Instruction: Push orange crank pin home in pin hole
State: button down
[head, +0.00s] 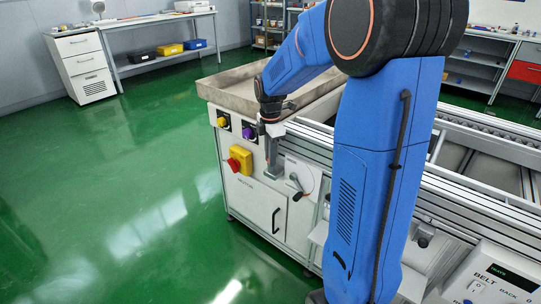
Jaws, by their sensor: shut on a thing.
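My gripper (273,172) points downward in front of the potting machine's white cabinet, close to the left of a round light plate with a dark crank lever (297,182). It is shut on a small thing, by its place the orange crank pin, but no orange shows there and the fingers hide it. I cannot make out the pin hole, or how deep any pin sits. The gap between my gripper and the plate is too small to judge.
A red knob on a yellow box (239,160), a yellow button (222,122) and a purple button (248,133) are left of my gripper. A grey tray (225,90) tops the machine. A belt panel (497,283) is at lower right. Green floor (120,190) is clear at left.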

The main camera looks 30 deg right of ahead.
jog(key=c, duration=1.6)
grip_release()
notch_tip(320, 180, up, 17)
jog(key=shift+r, duration=0.2)
jog(key=s+a+f+m+t, duration=0.1)
jog(key=s+a+f+m, duration=0.2)
jog(key=s, duration=0.6)
jog(key=s+a+f+m+t, duration=0.2)
jog(key=s+a+f+m, duration=0.1)
jog(key=s+m, duration=0.5)
jog(key=s+a+f+m+t, duration=0.1)
jog(key=s+a+f+m, duration=0.2)
jog(key=s, duration=0.9)
jog(key=shift+s+m+t, duration=0.2)
jog(key=shift+m+t, duration=0.2)
jog(key=shift+m, duration=1.1)
